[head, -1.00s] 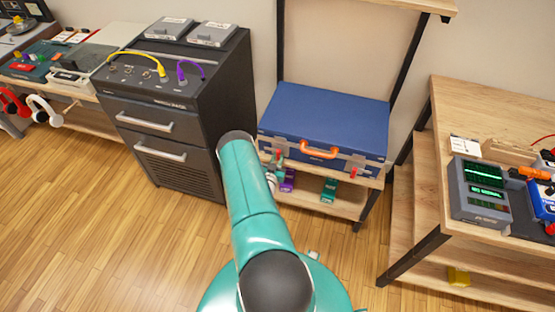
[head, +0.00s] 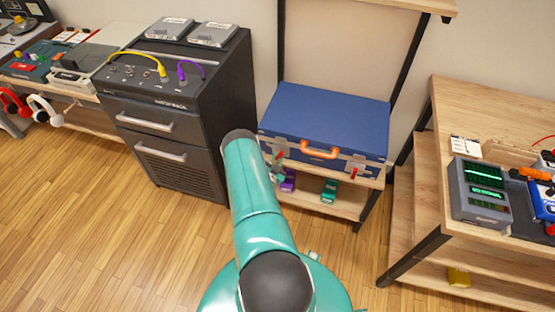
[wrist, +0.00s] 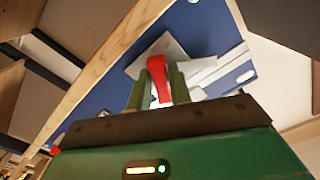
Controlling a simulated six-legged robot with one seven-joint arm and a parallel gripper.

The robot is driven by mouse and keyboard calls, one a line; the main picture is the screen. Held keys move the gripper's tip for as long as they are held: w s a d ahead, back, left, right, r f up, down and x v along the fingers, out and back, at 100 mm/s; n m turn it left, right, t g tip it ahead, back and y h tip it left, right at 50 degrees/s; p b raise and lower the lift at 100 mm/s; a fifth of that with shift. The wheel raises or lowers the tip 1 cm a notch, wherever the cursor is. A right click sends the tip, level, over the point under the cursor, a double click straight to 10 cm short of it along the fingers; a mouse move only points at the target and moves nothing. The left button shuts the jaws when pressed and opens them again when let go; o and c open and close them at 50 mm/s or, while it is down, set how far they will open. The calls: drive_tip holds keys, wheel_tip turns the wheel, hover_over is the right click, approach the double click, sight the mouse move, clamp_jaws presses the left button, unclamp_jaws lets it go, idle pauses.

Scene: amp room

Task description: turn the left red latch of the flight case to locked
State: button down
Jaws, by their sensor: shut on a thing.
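The blue flight case (head: 325,117) lies closed on a wooden shelf, with an orange handle (head: 320,152) on its front. Its left red latch (head: 279,155) is partly hidden by my gripper in the head view. In the wrist view the red latch (wrist: 158,78) stands between my two green fingers, tilted slightly, in front of a pale metal plate (wrist: 165,50). My gripper (wrist: 160,85) is shut on it. In the head view my gripper (head: 276,168) is at the case's front left. The right red latch (head: 353,173) hangs at the case's front right.
The wooden shelf below the case holds a purple box (head: 288,181) and a green box (head: 329,190). A dark rack cabinet (head: 180,110) stands close on the left. A wooden bench (head: 490,110) with devices stands on the right. The wood floor in front is clear.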

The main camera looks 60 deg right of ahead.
drive_tip(key=m, duration=0.6)
drive_tip(key=shift+w+a, duration=0.15)
drive_tip(key=m, duration=0.6)
drive_tip(key=shift+w+r, duration=0.1)
drive_tip(key=shift+r, duration=0.15)
drive_tip(key=c, duration=1.3)
unclamp_jaws()
drive_tip(key=shift+a, duration=0.1)
drive_tip(key=a, duration=0.4)
drive_tip(key=s+a, duration=0.1)
drive_tip(key=a, duration=0.4)
drive_tip(key=s+a, duration=0.1)
drive_tip(key=a, duration=0.3)
drive_tip(key=shift+s+a, duration=0.15)
drive_tip(key=shift+a, duration=0.05)
drive_tip(key=shift+r, duration=0.1)
